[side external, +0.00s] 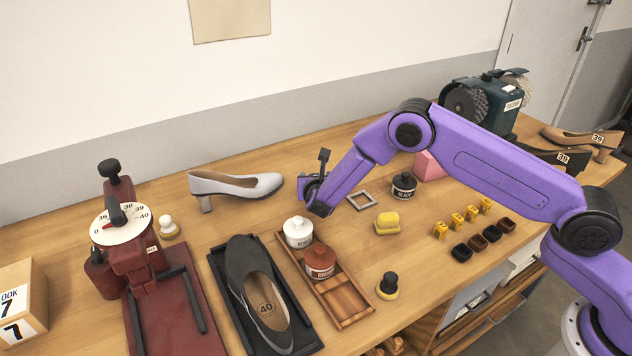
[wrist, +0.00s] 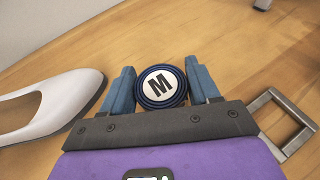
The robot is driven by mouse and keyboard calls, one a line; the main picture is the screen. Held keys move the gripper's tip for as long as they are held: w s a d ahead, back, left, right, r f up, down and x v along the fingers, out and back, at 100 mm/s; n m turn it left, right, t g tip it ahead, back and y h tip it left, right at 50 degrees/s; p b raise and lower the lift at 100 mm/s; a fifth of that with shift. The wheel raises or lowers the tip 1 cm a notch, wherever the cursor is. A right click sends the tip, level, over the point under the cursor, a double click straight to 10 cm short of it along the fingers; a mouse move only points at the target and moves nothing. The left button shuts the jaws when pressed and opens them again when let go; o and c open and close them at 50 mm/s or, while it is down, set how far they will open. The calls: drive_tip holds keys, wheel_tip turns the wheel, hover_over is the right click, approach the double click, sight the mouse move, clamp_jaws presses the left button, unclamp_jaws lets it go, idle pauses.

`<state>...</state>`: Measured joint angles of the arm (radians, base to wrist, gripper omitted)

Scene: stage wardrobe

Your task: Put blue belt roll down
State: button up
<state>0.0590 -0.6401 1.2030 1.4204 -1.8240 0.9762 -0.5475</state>
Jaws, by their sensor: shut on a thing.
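The blue belt roll (wrist: 161,87) is a dark blue coil with a white disc marked M. In the wrist view it sits between the two blue fingers of my gripper (wrist: 162,88), which is shut on it. In the side view my gripper (side external: 312,192) is low over the back middle of the table, between the pale grey shoe and a square metal frame. The roll is not clearly visible there, mostly hidden by the gripper. I cannot tell whether the roll touches the wood.
The pale shoe (side external: 236,186) stands left of my gripper; the metal frame (side external: 361,201) lies right. A wooden tray (side external: 345,301) with white (side external: 298,232) and red-brown (side external: 320,262) jars is in front. A black jar (side external: 404,186) and yellow sponge (side external: 387,222) are to the right.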

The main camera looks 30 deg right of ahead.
drive_tip(key=shift+f, duration=0.45)
drive_tip(key=shift+f, duration=0.15)
drive_tip(key=o, duration=1.1)
drive_tip(key=shift+s+a+r, duration=0.1)
drive_tip(key=shift+s+r, duration=0.05)
drive_tip(key=shift+r, duration=0.1)
drive_tip(key=v, duration=1.1)
drive_tip(key=shift+s+a, duration=0.15)
drive_tip(key=shift+s, duration=0.1)
drive_tip(key=shift+r, duration=0.15)
